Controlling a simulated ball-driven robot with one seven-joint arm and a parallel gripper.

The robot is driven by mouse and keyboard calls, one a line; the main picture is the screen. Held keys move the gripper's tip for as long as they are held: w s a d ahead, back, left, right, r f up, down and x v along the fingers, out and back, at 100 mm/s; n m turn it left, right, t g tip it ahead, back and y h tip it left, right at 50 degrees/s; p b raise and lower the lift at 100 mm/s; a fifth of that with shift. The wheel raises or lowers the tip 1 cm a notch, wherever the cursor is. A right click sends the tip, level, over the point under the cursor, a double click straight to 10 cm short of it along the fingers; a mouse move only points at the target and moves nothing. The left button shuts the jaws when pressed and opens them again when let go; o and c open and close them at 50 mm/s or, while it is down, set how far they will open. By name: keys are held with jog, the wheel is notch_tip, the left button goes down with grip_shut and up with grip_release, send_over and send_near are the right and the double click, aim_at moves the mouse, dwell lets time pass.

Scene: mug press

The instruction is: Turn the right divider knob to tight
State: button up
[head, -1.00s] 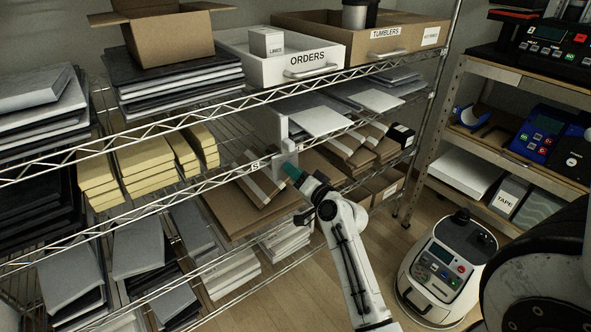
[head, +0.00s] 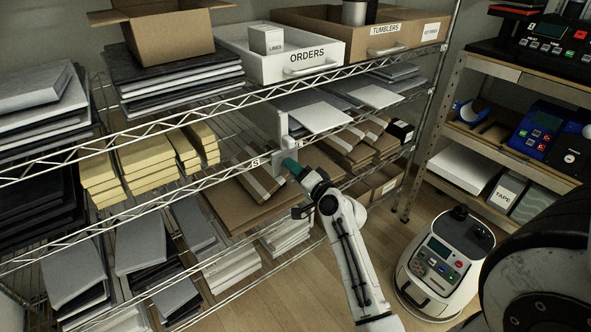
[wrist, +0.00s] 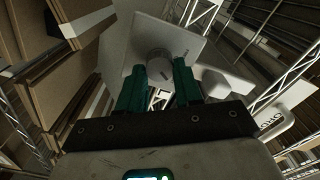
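The right divider is a white upright plate (head: 281,125) on the middle shelf, with a small pale bracket (head: 284,157) at the shelf's front edge. In the wrist view a grey round knob (wrist: 158,64) with a dark mark stands on a pale plate (wrist: 143,33). Small print beside the knob is too small to read. My gripper (head: 290,166) is at the bracket in the head view, hiding the knob there. In the wrist view my gripper (wrist: 159,78) is open, its teal fingers on either side of the knob's near part. I cannot tell whether they touch it.
The wire shelf's front rail (head: 230,172) runs close by the gripper. Flat brown cartons (head: 262,180) lie just behind it. A white ORDERS drawer (head: 320,70) and a TUMBLERS box (head: 360,35) sit on the shelf above. Floor (head: 395,240) shows at the right.

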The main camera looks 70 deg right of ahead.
jog(key=o, duration=0.4)
jog(key=b+v, duration=0.1)
jog(key=v, duration=1)
jog(key=shift+d, duration=0.15)
jog(key=w+a+f+n+g+y+p, duration=0.25)
jog(key=a+n+y, duration=0.25)
jog(key=a, duration=0.4)
jog(key=w+a+f+n+g+y+p, duration=0.1)
jog(key=w+a+n+y+p, duration=0.25)
jog(key=a, duration=0.45)
jog(key=s+a+n+g+p, duration=0.2)
jog(key=s+a+n+g, duration=0.1)
jog(key=s+a, duration=0.1)
jog(key=s+a+n+g+p, duration=0.1)
jog(key=s+a+n+g, duration=0.2)
jog(key=s+a+g, duration=0.1)
jog(key=s+a+n+g+y+p, duration=0.1)
jog(key=s+a+n+g+p, duration=0.1)
jog(key=s+a+n+g, duration=0.1)
jog(key=shift+s+a+r+g+p, duration=0.1)
jog(key=shift+s+a+g+p, duration=0.1)
jog(key=shift+s+a, duration=0.35)
jog(key=shift+s+a+g+p, duration=0.15)
jog(key=shift+s+a, duration=0.15)
jog(key=shift+s, duration=0.35)
